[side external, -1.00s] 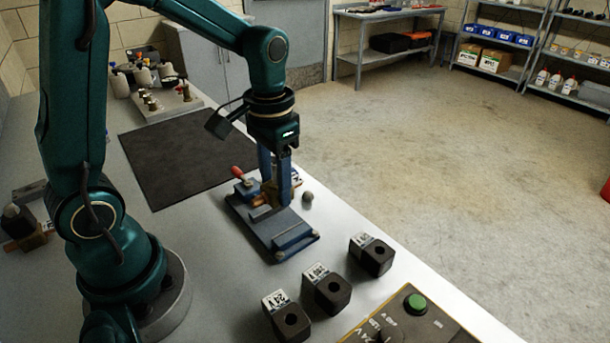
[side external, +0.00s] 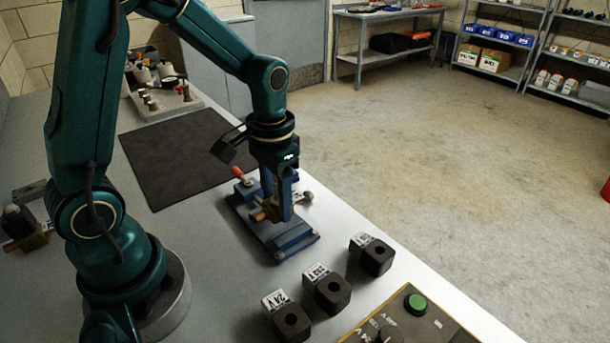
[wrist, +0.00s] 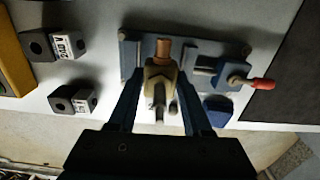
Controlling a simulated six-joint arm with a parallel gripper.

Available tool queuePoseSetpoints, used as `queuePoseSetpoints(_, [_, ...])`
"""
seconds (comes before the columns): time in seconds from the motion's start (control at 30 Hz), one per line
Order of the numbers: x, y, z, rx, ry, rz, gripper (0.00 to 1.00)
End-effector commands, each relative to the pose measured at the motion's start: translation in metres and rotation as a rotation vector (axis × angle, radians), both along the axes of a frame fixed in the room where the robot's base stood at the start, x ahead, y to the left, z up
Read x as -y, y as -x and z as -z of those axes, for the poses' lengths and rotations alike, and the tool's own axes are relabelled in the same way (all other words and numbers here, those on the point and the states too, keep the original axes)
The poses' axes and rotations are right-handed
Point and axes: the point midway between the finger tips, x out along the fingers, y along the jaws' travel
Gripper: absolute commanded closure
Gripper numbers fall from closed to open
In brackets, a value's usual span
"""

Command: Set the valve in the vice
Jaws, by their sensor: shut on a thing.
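The valve (wrist: 160,74) has a brass body with a copper stub. My gripper (side external: 277,214) is shut on it, with one finger on each side of the body in the wrist view (wrist: 160,88). Its copper end (side external: 258,215) shows beside the fingers in the side view. The vice (side external: 292,241) is blue, with a flat base and a red-tipped handle (side external: 238,172); it also shows in the wrist view (wrist: 205,63). The valve is low over the vice, between its front block and its screw side. The fingers hide whether it touches the base or jaws.
Several black labelled coil blocks (side external: 376,257) stand right of the vice, near a control panel with a green button (side external: 416,302). A dark mat (side external: 180,155) lies behind. A brass-bodied part (side external: 32,238) lies at the far left. The bench edge runs close beside the vice.

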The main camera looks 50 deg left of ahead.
Motion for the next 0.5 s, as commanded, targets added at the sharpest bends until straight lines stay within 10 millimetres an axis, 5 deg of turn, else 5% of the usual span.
queuePoseSetpoints(0.5, [0.000,0.000,0.011,-0.001,0.000,0.000,1.00])
